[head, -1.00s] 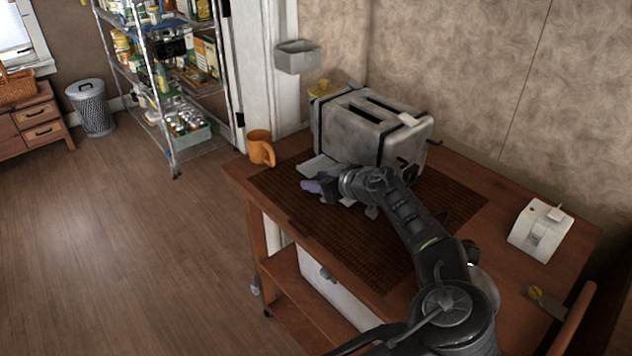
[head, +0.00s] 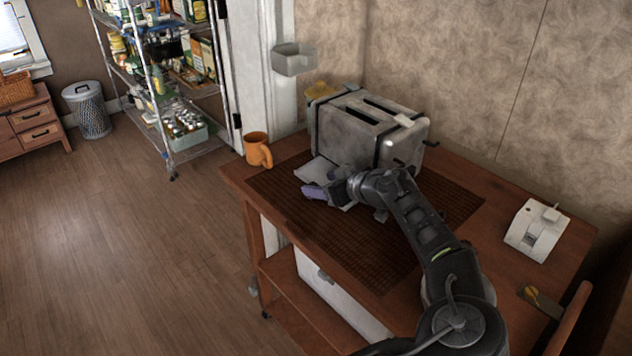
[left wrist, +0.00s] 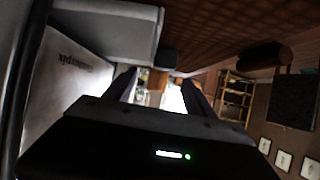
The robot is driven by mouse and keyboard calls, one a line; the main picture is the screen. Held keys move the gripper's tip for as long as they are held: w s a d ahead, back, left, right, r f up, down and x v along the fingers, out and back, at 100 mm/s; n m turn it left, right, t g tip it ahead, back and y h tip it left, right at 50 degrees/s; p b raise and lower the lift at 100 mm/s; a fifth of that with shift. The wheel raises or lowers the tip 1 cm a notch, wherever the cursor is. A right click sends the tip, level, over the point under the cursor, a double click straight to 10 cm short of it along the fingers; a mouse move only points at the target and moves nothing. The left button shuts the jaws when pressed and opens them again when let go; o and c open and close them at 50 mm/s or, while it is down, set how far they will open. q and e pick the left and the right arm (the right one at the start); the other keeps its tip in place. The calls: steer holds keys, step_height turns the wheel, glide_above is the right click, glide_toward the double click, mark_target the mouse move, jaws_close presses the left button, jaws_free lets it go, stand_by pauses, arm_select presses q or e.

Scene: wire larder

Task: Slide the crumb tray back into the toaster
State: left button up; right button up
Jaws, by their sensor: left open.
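The silver toaster (head: 345,133) with black bands stands at the back of the table. The gripper and wrist hide part of the tray's near side. In the left wrist view my open fingers (left wrist: 161,88) have nothing seen between them. The toaster's lettered side (left wrist: 75,75) and the grey tray (left wrist: 112,27) lie to their left, apart from the fingers. My right gripper is out of view.
An orange mug (head: 256,150) stands at the table's left corner, near the tray. A white device (head: 536,230) stands to the right. The woven dark mat (head: 345,250) is clear in front of the gripper.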

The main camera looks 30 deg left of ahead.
arm_select(q)
steer(key=v, duration=0.4)
stand_by(0.4)
